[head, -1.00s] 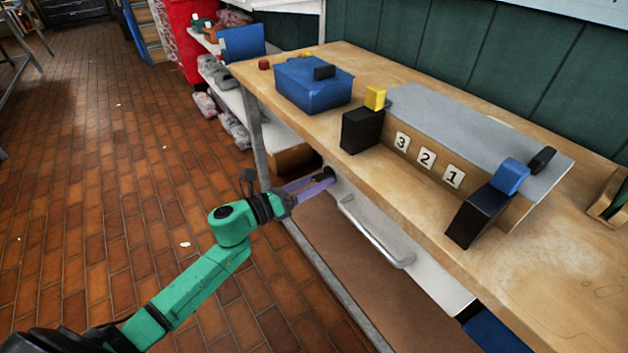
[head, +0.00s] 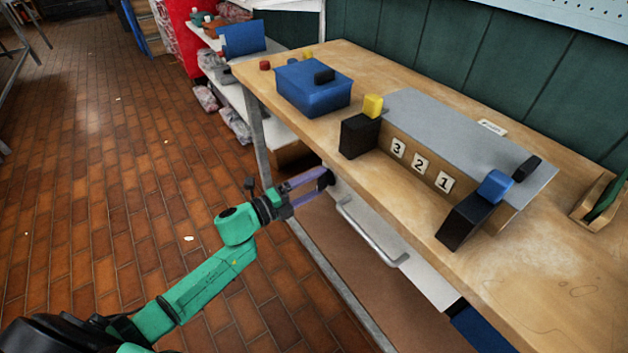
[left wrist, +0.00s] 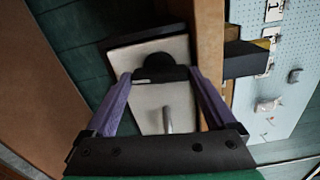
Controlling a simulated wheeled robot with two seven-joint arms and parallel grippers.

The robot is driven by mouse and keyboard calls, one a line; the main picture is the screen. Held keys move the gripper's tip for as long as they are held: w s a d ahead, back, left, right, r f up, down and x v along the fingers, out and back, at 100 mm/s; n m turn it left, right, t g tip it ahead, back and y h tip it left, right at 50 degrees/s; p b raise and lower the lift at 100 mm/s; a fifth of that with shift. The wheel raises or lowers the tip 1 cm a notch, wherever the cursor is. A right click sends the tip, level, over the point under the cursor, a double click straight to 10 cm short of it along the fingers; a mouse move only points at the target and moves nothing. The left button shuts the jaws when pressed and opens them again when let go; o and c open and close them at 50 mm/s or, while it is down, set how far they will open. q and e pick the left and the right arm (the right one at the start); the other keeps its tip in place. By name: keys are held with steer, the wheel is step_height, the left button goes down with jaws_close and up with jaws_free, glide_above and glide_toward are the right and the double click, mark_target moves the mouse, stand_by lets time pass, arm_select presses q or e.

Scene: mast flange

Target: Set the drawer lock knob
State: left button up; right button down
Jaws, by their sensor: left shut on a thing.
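The drawer lock knob (head: 329,176) is a dark round knob on the left part of the white drawer front (head: 348,196), under the bench top. In the left wrist view the knob (left wrist: 160,68) sits between the purple fingertips. My left gripper (head: 325,179) reaches in from the left and is shut on the knob. It also shows in the left wrist view (left wrist: 161,75), with a finger at each side of the knob. The fingers partly cover the knob, and I cannot read its setting. My right gripper is not in view.
A metal drawer handle (head: 370,236) lies to the right of the knob. The wooden bench top (head: 420,217) overhangs the drawer. On it stand a blue box (head: 310,92) and a grey-topped unit (head: 450,130) numbered 3, 2, 1. The floor (head: 110,190) at left is open.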

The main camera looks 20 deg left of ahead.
arm_select(q)
steer(key=shift+n, duration=0.7)
steer(key=shift+p, duration=0.3)
steer(key=o, duration=1.1)
steer(key=shift+c, duration=0.2)
steer(key=v, duration=1.4)
steer(key=shift+s, duration=0.25)
steer(key=shift+a, duration=0.15)
